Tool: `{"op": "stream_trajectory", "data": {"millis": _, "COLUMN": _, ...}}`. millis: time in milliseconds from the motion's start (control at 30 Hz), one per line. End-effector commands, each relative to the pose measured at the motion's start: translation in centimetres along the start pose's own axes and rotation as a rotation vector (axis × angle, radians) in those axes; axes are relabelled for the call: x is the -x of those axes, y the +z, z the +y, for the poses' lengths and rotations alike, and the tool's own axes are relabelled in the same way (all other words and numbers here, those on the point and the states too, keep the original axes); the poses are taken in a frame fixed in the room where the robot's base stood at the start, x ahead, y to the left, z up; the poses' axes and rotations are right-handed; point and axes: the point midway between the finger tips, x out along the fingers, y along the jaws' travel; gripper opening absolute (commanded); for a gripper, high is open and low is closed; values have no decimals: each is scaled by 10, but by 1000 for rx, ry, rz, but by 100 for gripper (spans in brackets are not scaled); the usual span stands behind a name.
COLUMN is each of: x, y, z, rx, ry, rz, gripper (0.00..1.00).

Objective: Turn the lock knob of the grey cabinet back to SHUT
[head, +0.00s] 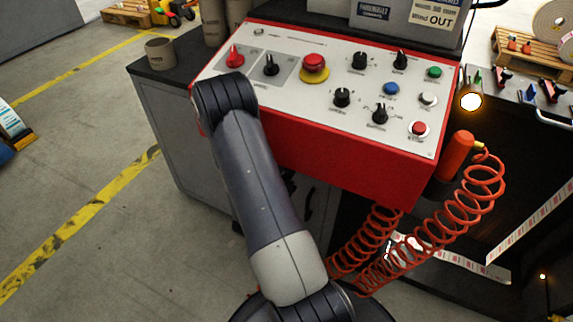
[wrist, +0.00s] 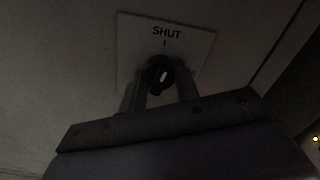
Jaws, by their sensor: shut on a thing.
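The dark round lock knob (wrist: 158,71) sits on a pale plate (wrist: 200,44) on the grey cabinet in the wrist view. The word SHUT and a short tick are printed on the plate above the knob. A small white mark shows on the knob, close to upright and roughly below the tick; its exact angle is hard to tell in the dim light. My gripper (wrist: 160,82) has one finger on each side of the knob and is shut on it. In the head view the grey cabinet (head: 163,125) stands under the red control console, and my arm hides my gripper and the knob.
The red console (head: 340,165) with knobs and buttons overhangs beside my arm. A coiled orange hose (head: 440,230) hangs at the right. A roll core (head: 160,52) stands on the dark top. Open floor (head: 70,150) with yellow lines lies to the left.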

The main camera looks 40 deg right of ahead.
Motion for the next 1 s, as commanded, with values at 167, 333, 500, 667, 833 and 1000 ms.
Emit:
{"op": "stream_trajectory", "data": {"millis": 167, "x": 0, "y": 0, "z": -1, "rx": 104, "ry": 1, "rz": 3, "gripper": 7}}
{"op": "stream_trajectory", "data": {"millis": 333, "x": 0, "y": 0, "z": 0, "rx": 168, "ry": 1, "rz": 3, "gripper": 7}}
{"op": "stream_trajectory", "data": {"millis": 500, "x": 0, "y": 0, "z": 0, "rx": 200, "ry": 1, "rz": 2, "gripper": 7}}
{"op": "stream_trajectory", "data": {"millis": 667, "x": 0, "y": -1, "z": 0, "rx": 211, "ry": 1, "rz": 2, "gripper": 7}}
{"op": "stream_trajectory", "data": {"millis": 833, "x": 0, "y": -1, "z": 0, "rx": 211, "ry": 1, "rz": 2, "gripper": 7}}
{"op": "stream_trajectory", "data": {"millis": 1000, "x": 0, "y": -1, "z": 0, "rx": 211, "ry": 1, "rz": 2, "gripper": 33}}
